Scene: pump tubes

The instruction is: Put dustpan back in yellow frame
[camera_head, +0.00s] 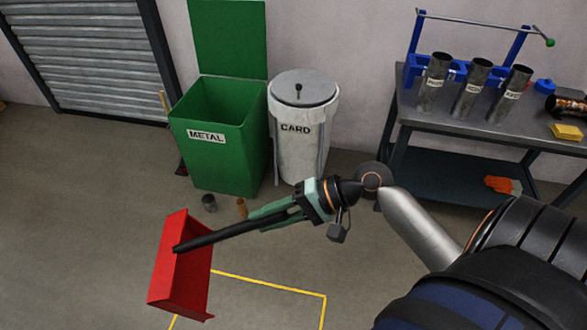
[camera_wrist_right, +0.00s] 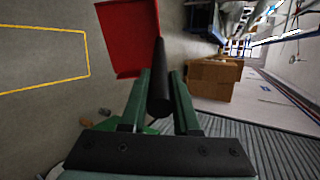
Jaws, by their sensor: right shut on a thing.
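The red dustpan (camera_head: 180,268) with a long black handle is held in the air by my right gripper (camera_head: 275,215), which is shut on the handle. In the right wrist view the black handle (camera_wrist_right: 160,85) lies between the green fingers of the gripper (camera_wrist_right: 160,105), and the red pan (camera_wrist_right: 130,38) extends beyond them. In the head view the pan covers part of the yellow frame (camera_head: 270,282), an outline on the floor. The frame also shows in the right wrist view (camera_wrist_right: 88,55), apart from the pan. My left gripper is not in view.
An open green METAL bin (camera_head: 215,150) and a white CARD bin (camera_head: 298,145) stand by the wall. A small grey can (camera_head: 209,203) lies on the floor near the green bin. A workbench (camera_head: 480,128) with several metal tubes stands at right. Cardboard boxes (camera_wrist_right: 213,78) show in the right wrist view.

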